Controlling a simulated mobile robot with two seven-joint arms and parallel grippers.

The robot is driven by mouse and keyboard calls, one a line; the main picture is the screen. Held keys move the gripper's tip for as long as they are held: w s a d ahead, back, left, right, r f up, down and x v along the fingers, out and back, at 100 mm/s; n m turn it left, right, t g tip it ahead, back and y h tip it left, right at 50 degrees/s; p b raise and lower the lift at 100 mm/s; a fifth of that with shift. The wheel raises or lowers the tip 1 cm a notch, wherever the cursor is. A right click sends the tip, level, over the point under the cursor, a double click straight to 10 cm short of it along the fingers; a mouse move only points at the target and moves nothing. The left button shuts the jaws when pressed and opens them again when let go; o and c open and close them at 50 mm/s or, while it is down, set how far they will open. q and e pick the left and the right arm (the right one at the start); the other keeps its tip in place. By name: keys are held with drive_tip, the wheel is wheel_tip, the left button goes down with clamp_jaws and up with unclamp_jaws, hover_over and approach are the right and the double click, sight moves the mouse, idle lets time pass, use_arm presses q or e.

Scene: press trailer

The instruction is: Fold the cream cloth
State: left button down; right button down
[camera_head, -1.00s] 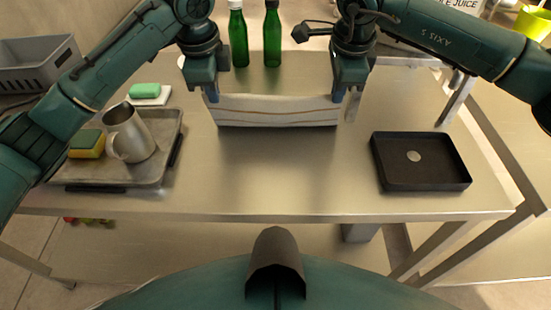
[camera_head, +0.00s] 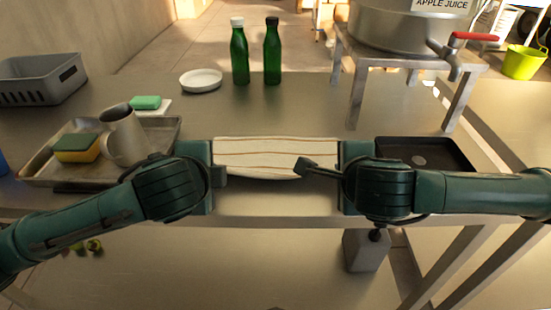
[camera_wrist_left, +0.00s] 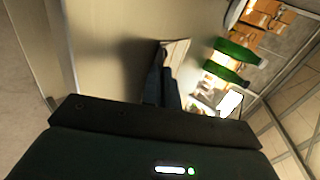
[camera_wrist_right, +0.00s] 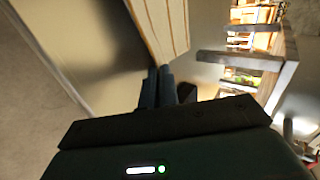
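The cream cloth (camera_head: 272,158), with thin brown stripes, is stretched between my two grippers near the table's front edge. My left gripper (camera_head: 216,165) is at its left end and my right gripper (camera_head: 338,165) at its right end. In the left wrist view the fingers (camera_wrist_left: 162,58) are together, with a pale piece of cloth (camera_wrist_left: 178,55) beside their tips. In the right wrist view the fingers (camera_wrist_right: 158,76) are close together at the end of the striped cloth (camera_wrist_right: 160,22). The exact grip points and the cloth's underside are hidden.
A metal tray (camera_head: 52,172) with a steel jug (camera_head: 122,135) and a sponge (camera_head: 77,148) is at left. A black tray (camera_head: 455,152) is at right, partly behind my right arm. Two green bottles (camera_head: 240,55), a plate (camera_head: 201,80) and a juice-dispenser stand (camera_head: 357,95) are behind. Mid-table is clear.

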use_arm(q)
drive_tip(key=shift+s+f, duration=0.2)
drive_tip(key=shift+s, duration=0.05)
use_arm(e)
drive_tip(key=shift+s+f+t, duration=0.25)
drive_tip(key=shift+t, duration=0.05)
use_arm(q)
drive_tip(key=c, duration=1.3)
unclamp_jaws()
use_arm(e)
drive_tip(key=c, duration=1.3)
unclamp_jaws()
use_arm(q)
drive_tip(key=s+r, duration=0.2)
drive_tip(key=r, duration=0.1)
drive_tip(key=s+r, duration=0.2)
drive_tip(key=r, duration=0.1)
drive_tip(key=s+r, duration=0.2)
drive_tip(key=r, duration=0.1)
use_arm(e)
drive_tip(key=s+r, duration=0.2)
drive_tip(key=r, duration=0.1)
drive_tip(key=s+r, duration=0.2)
drive_tip(key=r, duration=0.1)
drive_tip(key=s+r, duration=0.2)
drive_tip(key=r, duration=0.1)
use_arm(q)
drive_tip(key=shift+s, duration=0.1)
use_arm(e)
drive_tip(key=shift+s, duration=0.1)
